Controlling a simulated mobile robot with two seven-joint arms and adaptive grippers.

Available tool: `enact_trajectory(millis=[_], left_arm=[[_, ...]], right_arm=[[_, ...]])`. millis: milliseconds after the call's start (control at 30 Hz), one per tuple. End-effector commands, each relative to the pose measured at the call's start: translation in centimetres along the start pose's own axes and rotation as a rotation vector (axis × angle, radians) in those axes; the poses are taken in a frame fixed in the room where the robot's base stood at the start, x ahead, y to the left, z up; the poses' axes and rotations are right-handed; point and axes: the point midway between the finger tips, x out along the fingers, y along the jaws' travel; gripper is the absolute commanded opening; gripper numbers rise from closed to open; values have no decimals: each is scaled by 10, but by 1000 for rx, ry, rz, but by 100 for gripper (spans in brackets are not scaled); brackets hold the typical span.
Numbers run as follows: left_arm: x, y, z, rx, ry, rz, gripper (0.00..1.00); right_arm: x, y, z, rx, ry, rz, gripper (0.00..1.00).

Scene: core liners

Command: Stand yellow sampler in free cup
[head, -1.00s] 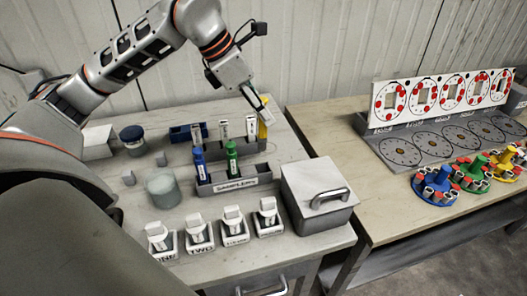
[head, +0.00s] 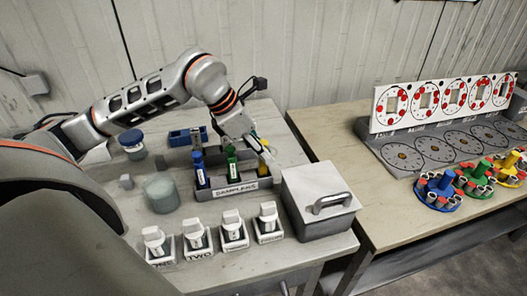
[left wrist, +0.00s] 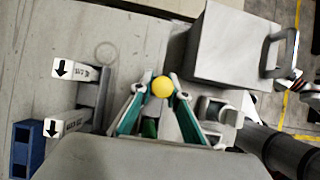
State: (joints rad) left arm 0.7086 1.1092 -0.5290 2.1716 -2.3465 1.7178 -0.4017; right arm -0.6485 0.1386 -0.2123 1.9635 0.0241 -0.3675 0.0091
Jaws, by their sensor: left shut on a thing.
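The yellow sampler (head: 263,162) is upright, or nearly so, at the right end of the front grey rack marked SAMPLERS (head: 236,191). My left gripper (head: 258,145) is shut on its upper part. In the left wrist view the sampler's round yellow top (left wrist: 163,87) sits between the two fingertips. Its lower end is at the rack; I cannot tell how deep it sits in the cup there. A blue sampler (head: 200,170) stands at the rack's left end and a green sampler (head: 232,162) in its middle. My right gripper is not in view.
A grey lidded box (head: 318,200) with a handle stands close to the right of the rack. Several white-topped holders (head: 233,230) line the front. A grey-green cylinder (head: 161,193) is at left, a blue tray (head: 186,136) behind. A second table is at right.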

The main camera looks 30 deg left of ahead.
Motion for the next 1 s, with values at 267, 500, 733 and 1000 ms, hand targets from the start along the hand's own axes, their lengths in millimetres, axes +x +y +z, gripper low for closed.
enact_trajectory(millis=[267, 500, 733, 1000], left_arm=[[2, 0, -1, 0, 1, -1, 33], [2, 0, -1, 0, 0, -1, 33], [-10, 1, 1, 1, -1, 2, 33], [-64, 1, 1, 1, -2, 5, 33]], right_arm=[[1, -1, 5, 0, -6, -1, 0], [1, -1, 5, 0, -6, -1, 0], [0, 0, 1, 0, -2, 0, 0], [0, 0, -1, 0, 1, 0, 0]])
